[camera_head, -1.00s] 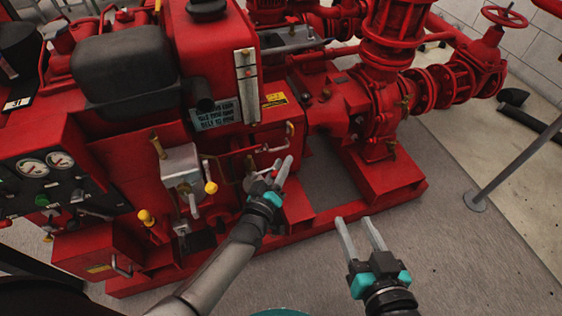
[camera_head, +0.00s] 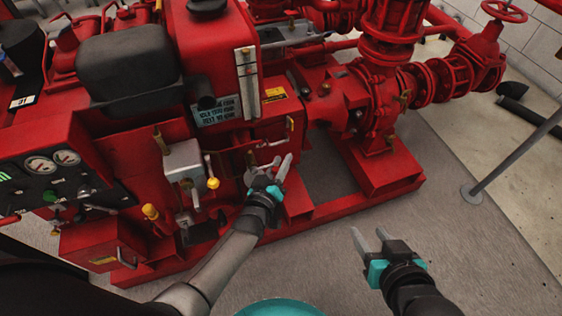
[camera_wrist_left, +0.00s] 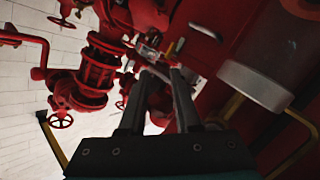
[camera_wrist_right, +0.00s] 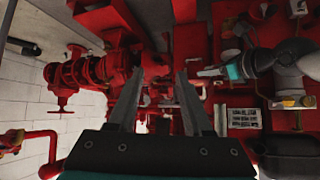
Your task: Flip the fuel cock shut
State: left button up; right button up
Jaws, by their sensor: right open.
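The red tank (camera_head: 207,45) with a sight gauge stands on the red pumpset. A small lever with a yellowish end (camera_head: 290,124) projects from the red body below the tank; I cannot tell for sure that it is the fuel cock. My left gripper (camera_head: 270,166) is open and empty, just below that lever and apart from it. In the left wrist view, its two fingers (camera_wrist_left: 160,72) point toward small red and yellow handles (camera_wrist_left: 171,48), too small to identify. My right gripper (camera_head: 370,238) is open and empty, over the floor right of the pumpset.
A lever with a yellow knob (camera_head: 213,183) stands left of my left gripper, beside a grey box (camera_head: 184,160). A gauge panel (camera_head: 52,176) is at the far left. The red base frame (camera_head: 365,205) runs along the floor. A grey post (camera_head: 472,195) stands at right.

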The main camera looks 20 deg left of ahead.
pick_arm(q)
jog(key=o, duration=0.5)
jog(key=shift+a, duration=0.25)
jog(key=shift+c, duration=0.2)
jog(key=shift+d, duration=0.1)
pick_arm(e)
jog(key=shift+a, duration=0.1)
pick_arm(q)
jog(key=shift+s+r+p, duration=0.2)
jog(key=shift+s+p, duration=0.35)
jog(key=shift+s, duration=0.35)
pick_arm(e)
jog(key=s+d+r+g+h+p, duration=0.1)
jog(key=s+d+g+h+p, duration=0.1)
jog(key=s+d+g, duration=0.25)
pick_arm(q)
jog(key=s+p, duration=0.1)
jog(key=s, duration=0.3)
jog(key=s+a+r+p, duration=0.1)
jog(key=s, duration=0.3)
jog(key=s+r+p, duration=0.1)
jog(key=s, duration=0.4)
jog(key=shift+a, duration=0.2)
pick_arm(e)
notch_tip(320, 180, down, 8)
jog(key=d+g, duration=0.1)
jog(key=shift+s, duration=0.35)
